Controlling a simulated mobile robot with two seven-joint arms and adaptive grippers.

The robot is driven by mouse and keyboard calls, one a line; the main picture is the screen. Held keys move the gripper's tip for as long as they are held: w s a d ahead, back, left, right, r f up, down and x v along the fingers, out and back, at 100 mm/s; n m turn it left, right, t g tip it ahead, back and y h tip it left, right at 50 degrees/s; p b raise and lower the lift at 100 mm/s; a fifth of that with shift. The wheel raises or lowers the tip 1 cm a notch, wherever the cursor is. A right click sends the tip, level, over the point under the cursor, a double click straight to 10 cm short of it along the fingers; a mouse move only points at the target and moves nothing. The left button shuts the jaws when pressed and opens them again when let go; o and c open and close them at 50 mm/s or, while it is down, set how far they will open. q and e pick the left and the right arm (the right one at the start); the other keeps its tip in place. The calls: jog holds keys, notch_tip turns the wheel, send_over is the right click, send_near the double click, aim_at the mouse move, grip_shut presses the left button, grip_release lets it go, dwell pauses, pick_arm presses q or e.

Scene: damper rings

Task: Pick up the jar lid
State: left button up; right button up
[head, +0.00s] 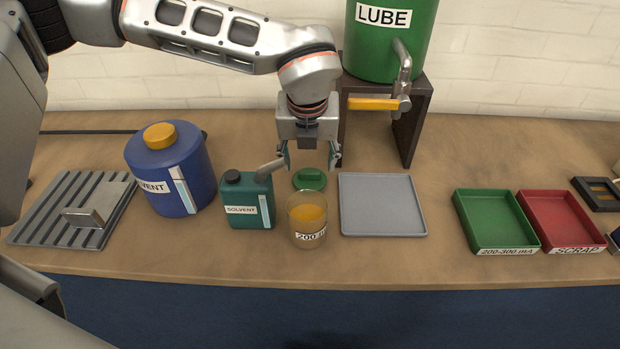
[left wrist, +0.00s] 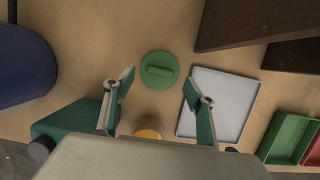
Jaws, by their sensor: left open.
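The jar lid (head: 310,179) is a green disc with a raised bar handle. It lies flat on the table behind the glass jar (head: 306,217), which holds an amber liquid and has a "200" label. My left gripper (head: 308,163) is open and empty above the lid, pointing down. In the left wrist view the lid (left wrist: 159,70) shows between and beyond the two spread fingertips (left wrist: 158,92), not touched by them. The jar's amber content (left wrist: 147,134) shows partly below it. My right gripper is in neither view.
A teal solvent can (head: 247,200) stands left of the jar, a grey tray (head: 382,231) to the right. A blue solvent drum (head: 168,175) is farther left. A dark stand (head: 418,115) bears the green lube tank (head: 388,45) behind. Green (head: 497,249) and red (head: 563,249) trays lie right.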

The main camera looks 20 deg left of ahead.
aim_at(309, 172)
pick_arm(q)
jog(key=shift+x, duration=1.95)
jog(key=c, duration=0.9)
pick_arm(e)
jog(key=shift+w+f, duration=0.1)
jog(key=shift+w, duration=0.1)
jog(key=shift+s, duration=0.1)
pick_arm(q)
jog(key=shift+r, duration=0.1)
